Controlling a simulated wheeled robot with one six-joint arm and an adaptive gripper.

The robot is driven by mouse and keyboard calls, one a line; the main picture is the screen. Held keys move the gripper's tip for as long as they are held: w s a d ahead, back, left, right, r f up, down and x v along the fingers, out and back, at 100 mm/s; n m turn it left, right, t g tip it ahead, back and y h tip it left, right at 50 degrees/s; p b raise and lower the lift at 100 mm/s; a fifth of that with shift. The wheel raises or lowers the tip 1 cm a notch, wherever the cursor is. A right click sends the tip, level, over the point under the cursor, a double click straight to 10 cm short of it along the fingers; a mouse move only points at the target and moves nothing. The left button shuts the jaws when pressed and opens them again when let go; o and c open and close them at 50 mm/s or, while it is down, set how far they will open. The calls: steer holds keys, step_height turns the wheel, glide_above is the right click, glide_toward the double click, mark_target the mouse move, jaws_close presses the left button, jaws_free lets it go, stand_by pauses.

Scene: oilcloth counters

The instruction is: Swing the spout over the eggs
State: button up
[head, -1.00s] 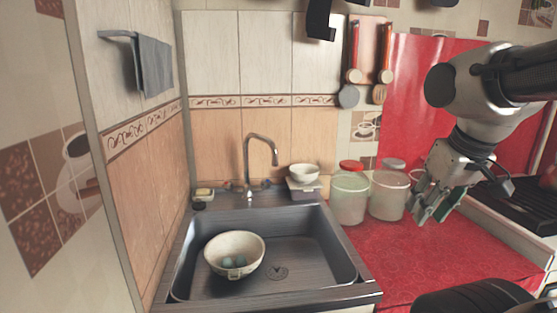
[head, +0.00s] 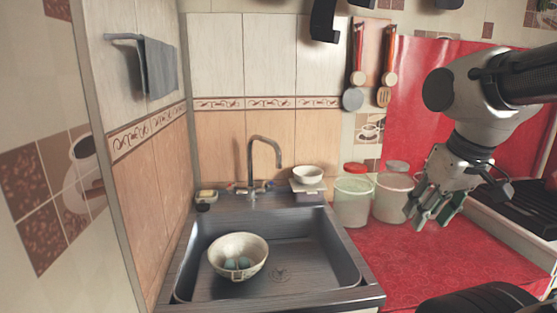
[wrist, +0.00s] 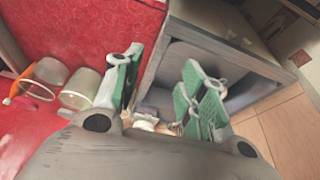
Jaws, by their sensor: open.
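The tap's curved metal spout (head: 265,138) rises behind the sink. Its tip points right and toward me, to the right of the bowl. A cream bowl (head: 226,272) sits in the left part of the sink, with bluish eggs (head: 238,263) inside. My gripper (head: 432,222) is open and empty above the red counter, well to the right of the spout. Its green-padded fingers (wrist: 162,85) stand apart in the wrist view. I cannot make out the spout or the eggs there.
The grey sink (head: 350,262) has free room right of the bowl. Two pale canisters (head: 352,205) (head: 392,200) stand between the tap and my gripper. A small white bowl (head: 307,174) sits on a scale behind the sink. A grey towel (head: 158,70) hangs on the left wall.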

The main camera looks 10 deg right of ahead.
mark_target(278, 160)
steer(key=w+a+f+n+t+y, duration=0.1)
steer(key=w+a+f, duration=0.5)
steer(key=w, duration=0.3)
steer(key=w+a+f+n, duration=0.1)
steer(key=w+a+f, duration=0.5)
steer(key=w, duration=0.2)
steer(key=w+a+f+n+t+y, duration=0.1)
steer(key=w+a+f, duration=0.55)
steer(key=w, duration=0.25)
steer(key=w+a+r+t+y, duration=0.2)
steer(key=w+a+r+t, duration=0.1)
steer(key=w+r+t, duration=0.65)
steer(key=r, duration=0.1)
steer(key=w+r+t, duration=0.1)
steer(key=r, duration=0.1)
steer(key=w+r+t, duration=0.1)
steer(key=w+r, duration=0.1)
steer(key=r, duration=0.1)
steer(key=shift+d+m, duration=0.15)
steer(key=shift+m, duration=0.15)
steer(key=x, duration=0.7)
steer(key=shift+w, duration=0.2)
